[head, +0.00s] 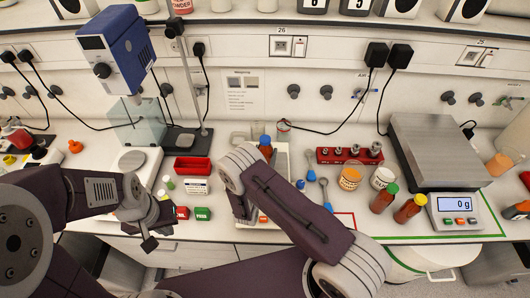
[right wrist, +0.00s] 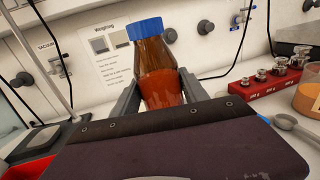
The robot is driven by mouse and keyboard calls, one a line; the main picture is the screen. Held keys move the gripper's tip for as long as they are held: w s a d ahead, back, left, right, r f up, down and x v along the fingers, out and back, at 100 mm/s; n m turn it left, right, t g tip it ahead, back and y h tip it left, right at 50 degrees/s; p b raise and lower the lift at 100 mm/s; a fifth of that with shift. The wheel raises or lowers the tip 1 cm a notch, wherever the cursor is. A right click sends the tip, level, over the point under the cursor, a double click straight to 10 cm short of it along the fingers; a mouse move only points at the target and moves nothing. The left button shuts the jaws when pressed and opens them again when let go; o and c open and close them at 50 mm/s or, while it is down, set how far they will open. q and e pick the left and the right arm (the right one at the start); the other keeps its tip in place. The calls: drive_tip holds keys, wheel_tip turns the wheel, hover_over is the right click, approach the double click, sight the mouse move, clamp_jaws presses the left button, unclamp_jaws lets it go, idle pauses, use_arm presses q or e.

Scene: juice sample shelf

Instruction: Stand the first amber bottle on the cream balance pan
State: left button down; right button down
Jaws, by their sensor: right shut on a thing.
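An amber bottle with a blue cap (right wrist: 157,62) stands upright between the fingers of my right gripper (right wrist: 160,92), which is shut on it. In the head view the bottle (head: 265,147) shows just beyond my right forearm, which hides its lower part and the gripper. A pale balance with a round pan (head: 132,160) stands at the left. Part of another pale device (head: 282,160) shows beside my right forearm, mostly covered; I cannot tell whether it has a cream pan. My left gripper (head: 157,234) is empty at the bench's front edge, its fingers apart.
A red weight block (head: 345,156), tubs and blue spoons are right of my forearm.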

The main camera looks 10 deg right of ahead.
drive_tip(key=shift+f, duration=0.15)
drive_tip(key=c, duration=0.6)
unclamp_jaws()
